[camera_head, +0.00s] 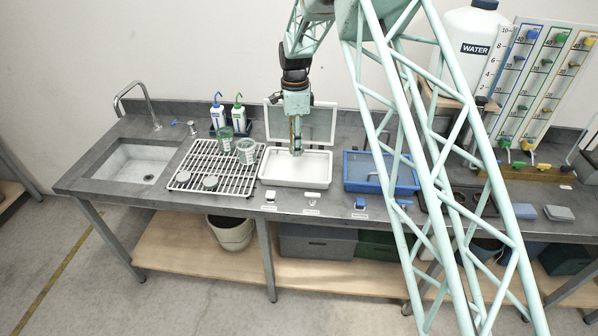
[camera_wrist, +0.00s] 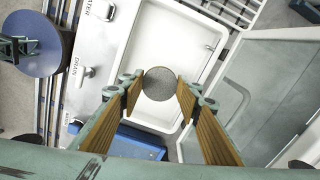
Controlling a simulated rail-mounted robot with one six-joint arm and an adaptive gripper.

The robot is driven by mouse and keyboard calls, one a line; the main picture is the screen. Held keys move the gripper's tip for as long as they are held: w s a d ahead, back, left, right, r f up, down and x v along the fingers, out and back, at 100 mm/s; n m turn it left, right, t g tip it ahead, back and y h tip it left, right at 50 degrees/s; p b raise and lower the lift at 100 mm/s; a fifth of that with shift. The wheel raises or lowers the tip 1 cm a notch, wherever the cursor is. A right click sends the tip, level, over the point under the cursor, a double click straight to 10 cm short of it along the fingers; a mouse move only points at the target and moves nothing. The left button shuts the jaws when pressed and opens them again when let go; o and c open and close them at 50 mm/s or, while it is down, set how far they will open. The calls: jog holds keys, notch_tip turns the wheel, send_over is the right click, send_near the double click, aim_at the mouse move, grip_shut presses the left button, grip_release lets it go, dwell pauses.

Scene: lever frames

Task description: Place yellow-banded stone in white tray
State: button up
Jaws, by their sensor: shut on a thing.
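My gripper (camera_head: 297,150) points straight down over the white tray (camera_head: 282,183). In the wrist view, my gripper (camera_wrist: 159,88) has its two brown finger pads shut on a round, speckled grey stone (camera_wrist: 159,83). No yellow band shows on the side of the stone that faces the wrist camera. The white tray (camera_wrist: 198,42) lies beyond the stone in the wrist view, and its visible floor looks bare. In the head view the stone is too small to make out. I cannot tell how high the stone is above the tray floor.
A clear framed panel (camera_head: 312,121) stands up behind the tray. A white wire rack (camera_head: 205,170) with green beakers is left, a blue tray (camera_head: 365,181) right. Small levers (camera_head: 312,196) line the counter's front edge. A sink (camera_head: 133,163) is far left.

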jog(key=shift+f, duration=0.1)
send_over(296, 171)
jog(key=shift+s+f, duration=0.1)
jog(key=shift+f, duration=2.9)
jog(key=shift+f, duration=1.9)
jog(key=shift+f, duration=0.2)
jog(key=o, duration=0.9)
jog(key=shift+r, duration=0.25)
jog(key=shift+r, duration=5.95)
